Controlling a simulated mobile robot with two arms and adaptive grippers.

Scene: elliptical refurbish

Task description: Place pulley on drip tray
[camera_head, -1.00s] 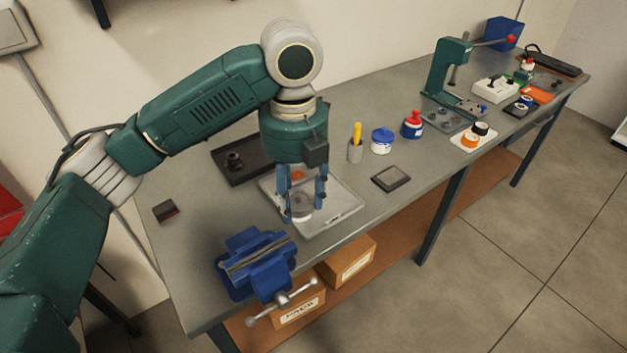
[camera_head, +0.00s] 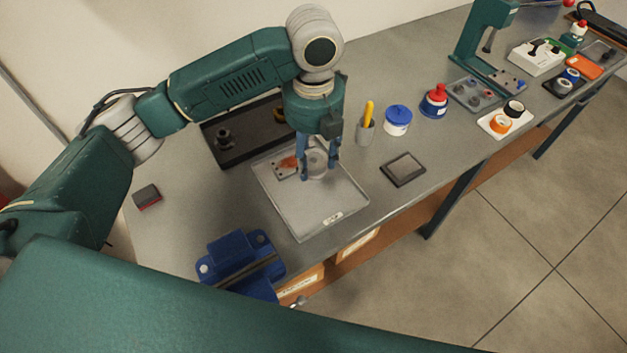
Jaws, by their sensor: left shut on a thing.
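The drip tray (camera_head: 312,206) is a shallow light-grey tray with a small label on its near rim, lying on the bench. My left gripper (camera_head: 319,173) points down over the back right part of this tray. It is shut on the pulley (camera_head: 317,162), a grey round part between the blue fingers. The fingers partly hide the pulley, and I cannot tell whether it touches the tray floor. A small plate with a reddish patch (camera_head: 286,166) lies in the tray just left of the gripper. My right gripper is not in view.
A dark tray (camera_head: 212,132) with parts stands behind the drip tray. A blue vise (camera_head: 237,262) is at the front left. A pen cup (camera_head: 365,132), a blue-lidded jar (camera_head: 397,121) and a dark square pad (camera_head: 403,168) are to the right. The drip tray's front is bare.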

